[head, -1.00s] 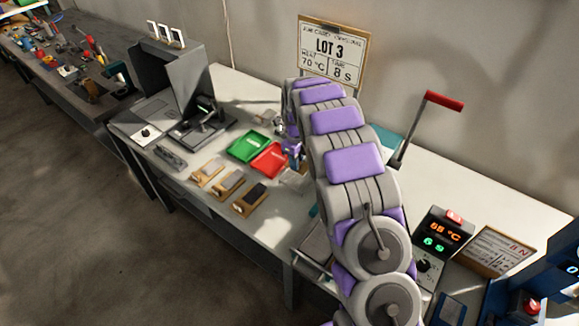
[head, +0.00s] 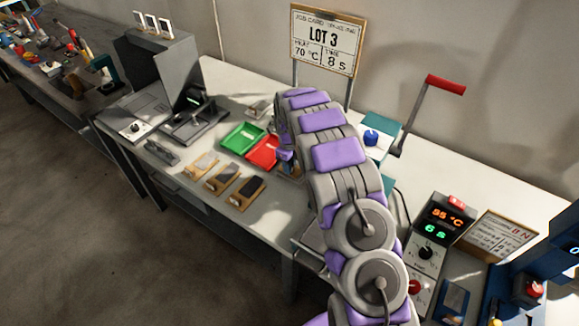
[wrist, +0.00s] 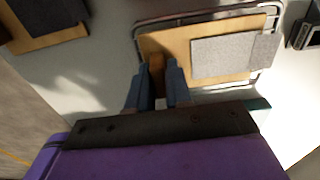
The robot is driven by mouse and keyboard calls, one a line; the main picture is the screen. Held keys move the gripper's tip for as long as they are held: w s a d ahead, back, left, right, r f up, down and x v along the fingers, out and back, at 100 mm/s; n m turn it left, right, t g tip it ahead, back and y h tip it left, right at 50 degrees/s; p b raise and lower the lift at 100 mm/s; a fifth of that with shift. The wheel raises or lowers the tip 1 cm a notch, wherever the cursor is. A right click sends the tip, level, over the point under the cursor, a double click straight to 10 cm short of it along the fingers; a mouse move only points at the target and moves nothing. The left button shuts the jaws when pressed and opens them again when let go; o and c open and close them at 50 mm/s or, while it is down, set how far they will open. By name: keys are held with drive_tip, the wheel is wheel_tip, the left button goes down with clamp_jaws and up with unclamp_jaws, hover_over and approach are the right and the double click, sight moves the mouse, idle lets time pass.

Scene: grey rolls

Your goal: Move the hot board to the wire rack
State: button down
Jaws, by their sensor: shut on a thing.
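In the wrist view, a pale wooden board (wrist: 175,44) carries a grey rectangular pad (wrist: 220,57). A narrow wooden handle juts from its near edge. My gripper (wrist: 163,78) has its two blue fingers shut on that handle. The wire rack (wrist: 270,22) shows as metal rails around and under the board. I cannot tell whether the board rests on the rails or is just above them. In the head view my arm hides most of the gripper, the board and the rack.
Several other padded wooden boards (head: 237,194) lie in a row at the bench's front edge. A green tray (head: 241,138) and a red tray (head: 264,152) sit behind them. A blue-knobbed device (head: 371,137) and a red-handled lever (head: 445,84) stand to the right.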

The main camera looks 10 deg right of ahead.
drive_tip(key=shift+d+f, duration=0.15)
drive_tip(key=shift+d, duration=0.45)
drive_tip(key=c, duration=1.1)
unclamp_jaws()
drive_tip(key=shift+d, duration=0.2)
drive_tip(key=shift+o, duration=0.2)
drive_tip(key=shift+a, duration=0.6)
wheel_tip(320, 180, up, 12)
drive_tip(key=p, duration=0.2)
drive_tip(key=s+d+r+n, duration=0.2)
drive_tip(key=s+r+n, duration=0.4)
drive_tip(key=s+r, duration=0.35)
drive_tip(key=s+r+n+g, duration=0.1)
drive_tip(key=s+r+n, duration=0.25)
drive_tip(key=s, duration=0.35)
drive_tip(key=s+r+n, duration=0.2)
drive_tip(key=s+n, duration=0.2)
drive_tip(key=s, duration=0.3)
drive_tip(key=s+a+n, duration=0.1)
drive_tip(key=s+n, duration=1.2)
drive_tip(key=s, duration=1.3)
drive_tip(key=shift+s+a+r+g, duration=0.15)
drive_tip(key=shift+s+a+g, duration=0.15)
drive_tip(key=shift+g, duration=0.1)
drive_tip(key=shift+n, duration=0.25)
